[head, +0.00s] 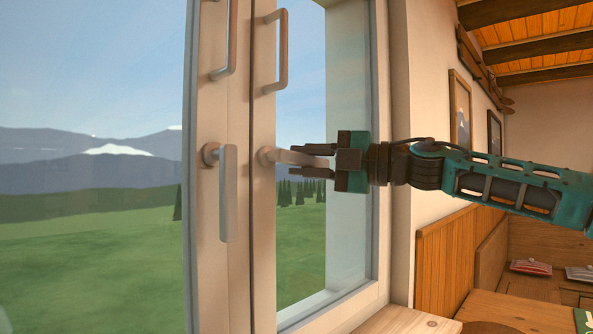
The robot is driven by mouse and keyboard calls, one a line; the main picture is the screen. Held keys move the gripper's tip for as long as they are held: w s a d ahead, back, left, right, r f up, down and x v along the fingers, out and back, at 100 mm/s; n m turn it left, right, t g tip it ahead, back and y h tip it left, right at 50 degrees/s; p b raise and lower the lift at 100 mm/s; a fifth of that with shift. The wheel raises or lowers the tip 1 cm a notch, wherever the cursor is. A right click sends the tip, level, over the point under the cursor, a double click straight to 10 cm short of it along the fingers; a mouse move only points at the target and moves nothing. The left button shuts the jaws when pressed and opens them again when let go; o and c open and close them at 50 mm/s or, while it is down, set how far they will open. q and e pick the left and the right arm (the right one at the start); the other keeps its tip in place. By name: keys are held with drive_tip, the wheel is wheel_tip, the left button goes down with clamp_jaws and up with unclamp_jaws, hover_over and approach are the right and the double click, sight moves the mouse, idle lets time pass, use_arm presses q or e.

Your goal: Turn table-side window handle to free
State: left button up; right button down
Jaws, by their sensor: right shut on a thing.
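The window has two handles on its middle frames. The table-side handle (292,157) is on the right sash and points to the right, about horizontal. My right gripper (313,161) comes in from the right and is shut on the lever of this handle near its free end. The other handle (228,192) is on the left sash and hangs straight down. My left gripper is not in view.
Fixed pull bars stand above on the left sash (230,38) and right sash (282,50). The window sill (410,320) is below. A wooden table (520,308) and bench (447,258) are at the right, with framed pictures on the wall.

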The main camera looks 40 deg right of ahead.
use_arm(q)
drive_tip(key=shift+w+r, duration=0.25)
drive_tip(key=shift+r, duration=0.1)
use_arm(e)
drive_tip(key=shift+r+n+g, duration=0.3)
drive_tip(key=shift+r+n, duration=0.15)
drive_tip(key=shift+n, duration=0.15)
drive_tip(key=shift+d, duration=0.1)
drive_tip(key=c, duration=1)
unclamp_jaws()
drive_tip(key=shift+o, duration=0.2)
use_arm(q)
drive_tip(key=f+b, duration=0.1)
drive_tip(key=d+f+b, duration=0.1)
drive_tip(key=b, duration=0.1)
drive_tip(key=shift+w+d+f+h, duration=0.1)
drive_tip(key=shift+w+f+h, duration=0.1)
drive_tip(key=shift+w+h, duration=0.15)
use_arm(e)
drive_tip(key=v, duration=1.3)
